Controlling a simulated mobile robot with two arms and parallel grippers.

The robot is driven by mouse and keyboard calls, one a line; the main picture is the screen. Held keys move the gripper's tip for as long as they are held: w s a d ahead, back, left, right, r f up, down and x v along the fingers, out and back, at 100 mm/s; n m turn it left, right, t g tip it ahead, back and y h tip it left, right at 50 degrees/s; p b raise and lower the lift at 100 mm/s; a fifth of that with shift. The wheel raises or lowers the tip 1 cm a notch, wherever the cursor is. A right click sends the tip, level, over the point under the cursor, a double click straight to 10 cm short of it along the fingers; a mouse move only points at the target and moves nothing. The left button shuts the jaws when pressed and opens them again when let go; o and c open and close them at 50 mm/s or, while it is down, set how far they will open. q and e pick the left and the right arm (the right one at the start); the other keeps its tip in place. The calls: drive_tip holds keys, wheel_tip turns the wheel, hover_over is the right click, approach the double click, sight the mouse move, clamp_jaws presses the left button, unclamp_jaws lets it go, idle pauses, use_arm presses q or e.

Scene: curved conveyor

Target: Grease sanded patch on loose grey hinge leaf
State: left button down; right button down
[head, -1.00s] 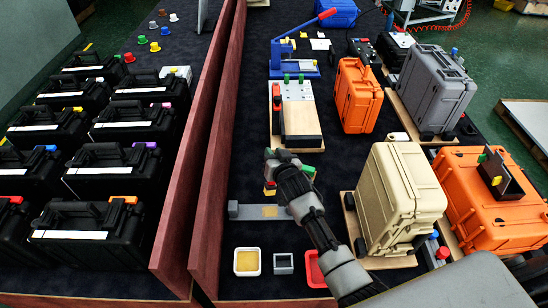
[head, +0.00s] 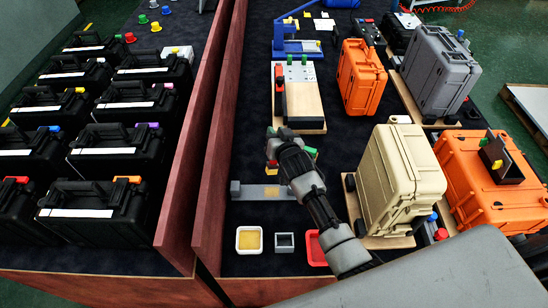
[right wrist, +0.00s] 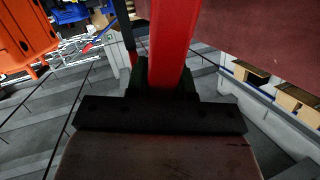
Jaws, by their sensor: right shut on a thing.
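The grey hinge leaf (head: 250,192) lies flat on the dark table in the head view, with a small block at its left end. A tan patch (head: 272,191) shows on it. My right gripper (head: 273,158) is above and just behind the leaf, its fingers small and partly hidden by the wrist. In the right wrist view the dark jaws are shut on a red bar-like thing (right wrist: 172,45); its far end is out of view. A white-rimmed tray with a yellow filling (head: 249,240) stands in front of the leaf. My left gripper is not in view.
A small grey box (head: 284,242) and a red tray (head: 314,246) stand beside the yellow-filled tray. A beige case (head: 400,185) stands right of my arm. A reddish wooden divider (head: 210,160) runs along the left. Dark table is clear between divider and leaf.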

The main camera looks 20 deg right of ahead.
drive_tip(key=shift+f, duration=0.4)
